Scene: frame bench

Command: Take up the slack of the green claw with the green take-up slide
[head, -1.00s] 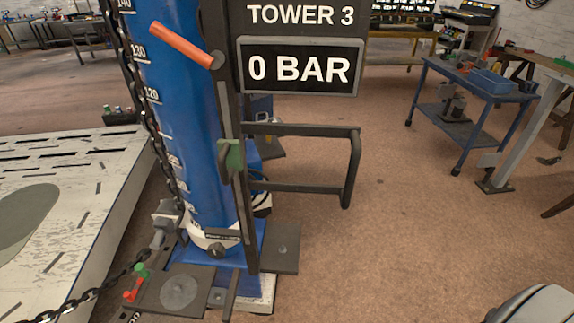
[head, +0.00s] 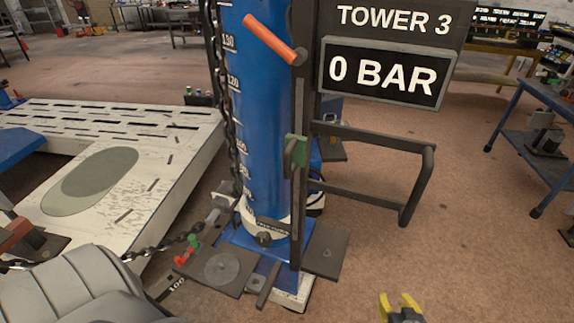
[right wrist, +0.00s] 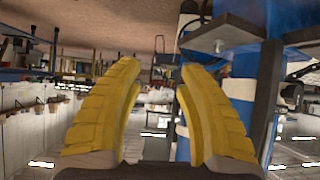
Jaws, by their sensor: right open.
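A green part (head: 296,151) sits on the dark upright rail at the front of the blue tower. A smaller green piece (head: 193,241) stands at the tower's foot, close beside a red piece and the dark chain. I cannot tell for sure which is the take-up slide and which is the claw. My right gripper (head: 402,304) shows at the bottom edge of the head view, low and to the right of the tower, apart from both green parts. Its yellow fingers (right wrist: 160,115) are spread and empty in the right wrist view. My left gripper is not seen.
The blue tower (head: 263,110) carries an orange lever (head: 270,39) and a "0 BAR" display (head: 384,75). A dark tubular handle (head: 420,185) juts to its right. A chain (head: 165,243) runs from its foot to the white bench (head: 175,185).

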